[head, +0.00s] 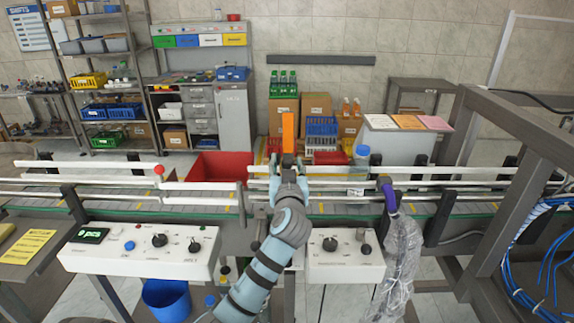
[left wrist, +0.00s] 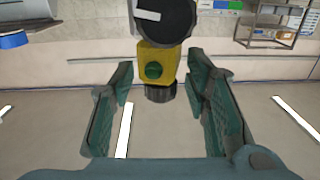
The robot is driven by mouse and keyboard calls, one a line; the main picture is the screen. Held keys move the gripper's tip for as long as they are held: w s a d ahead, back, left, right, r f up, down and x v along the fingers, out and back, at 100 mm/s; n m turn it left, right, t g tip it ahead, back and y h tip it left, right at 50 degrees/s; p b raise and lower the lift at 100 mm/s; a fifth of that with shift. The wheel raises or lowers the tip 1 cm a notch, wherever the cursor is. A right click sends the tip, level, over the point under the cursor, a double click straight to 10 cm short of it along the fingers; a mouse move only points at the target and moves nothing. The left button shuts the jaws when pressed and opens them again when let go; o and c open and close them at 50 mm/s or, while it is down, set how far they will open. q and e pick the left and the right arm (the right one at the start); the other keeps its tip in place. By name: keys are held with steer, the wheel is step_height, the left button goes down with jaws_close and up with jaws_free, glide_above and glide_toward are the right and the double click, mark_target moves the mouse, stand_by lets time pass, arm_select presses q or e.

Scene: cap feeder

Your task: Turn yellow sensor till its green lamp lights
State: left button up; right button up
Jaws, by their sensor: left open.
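The yellow sensor (left wrist: 158,60) shows in the left wrist view, with a round dark green lamp (left wrist: 153,71) on its face. The lamp does not look bright. A black round part with a white mark is above it, and a black ribbed collar (left wrist: 160,92) is below. My left gripper (left wrist: 160,82) is open, one finger on each side of the sensor, with gaps visible. In the head view my left gripper (head: 289,168) is over the conveyor and hides what is below it. An orange upright block (head: 289,132) shows just beyond; I cannot tell if it is the sensor.
White guide rails (head: 95,181) run along the conveyor on both sides of my gripper. Control boxes with knobs (head: 135,252) stand in front. A red bin (head: 215,168) is behind the line.

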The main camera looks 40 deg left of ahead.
arm_select(q)
steer(key=shift+c, duration=0.5)
jaws_close()
steer(key=shift+a+r+m+t+h+p, duration=0.1)
steer(key=shift+r+m+t+h+p, duration=0.05)
steer(key=shift+m+t+h+p, duration=1.1)
steer(key=shift+m+h, duration=0.35)
steer(key=shift+h, duration=0.5)
steer(key=shift+o, duration=0.5)
jaws_free()
steer(key=shift+b, duration=0.3)
steer(key=shift+s+f, duration=0.1)
steer(key=shift+f, duration=0.1)
